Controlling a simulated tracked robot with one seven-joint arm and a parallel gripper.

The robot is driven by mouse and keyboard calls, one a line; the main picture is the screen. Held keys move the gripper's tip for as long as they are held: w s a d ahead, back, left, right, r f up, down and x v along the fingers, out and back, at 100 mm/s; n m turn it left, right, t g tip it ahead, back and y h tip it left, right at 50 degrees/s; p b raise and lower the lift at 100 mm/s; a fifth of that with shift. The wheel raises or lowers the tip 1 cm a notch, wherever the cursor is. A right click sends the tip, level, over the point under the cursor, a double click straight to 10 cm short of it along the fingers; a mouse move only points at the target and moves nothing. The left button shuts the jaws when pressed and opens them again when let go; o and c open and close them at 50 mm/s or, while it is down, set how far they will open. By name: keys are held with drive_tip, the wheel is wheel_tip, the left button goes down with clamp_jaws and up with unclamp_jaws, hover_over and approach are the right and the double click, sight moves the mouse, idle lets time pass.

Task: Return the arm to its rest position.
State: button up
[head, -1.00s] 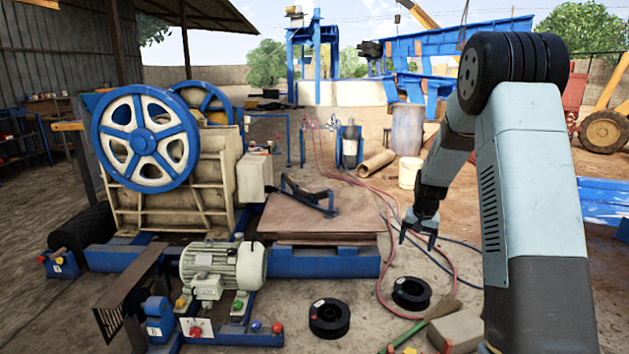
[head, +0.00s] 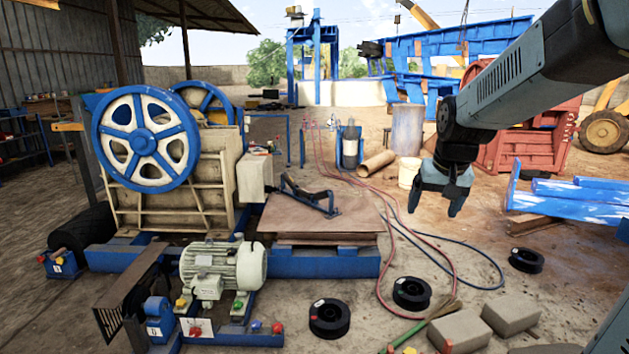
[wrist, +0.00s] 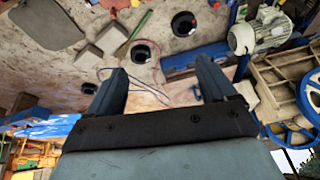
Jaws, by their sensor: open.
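My gripper (head: 436,207) hangs in the air on the right side of the head view, jaws pointing down. Its two fingers are spread apart with nothing between them. The wrist view also shows my gripper (wrist: 166,88) with both blue-grey fingers apart and empty. My arm (head: 520,80) comes in from the upper right corner of the head view and slopes down to the gripper.
The jaw crusher (head: 168,170) stands at left, with an electric motor (head: 222,264) in front. Stacked sheets (head: 320,217) lie mid-scene. Black spools (head: 329,318), grey blocks (head: 512,312) and red hoses (head: 385,205) lie on the ground. Blue beams (head: 575,200) lie at right.

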drive_tip(key=s+a+r, duration=0.1)
drive_tip(key=s, duration=0.8)
drive_tip(key=s+a+r+n+t, duration=0.1)
drive_tip(key=s, duration=0.9)
drive_tip(key=shift+s+r+n, duration=0.25)
drive_tip(key=shift+r+n, duration=0.05)
drive_tip(key=shift+r, duration=0.1)
drive_tip(key=shift+a, duration=0.1)
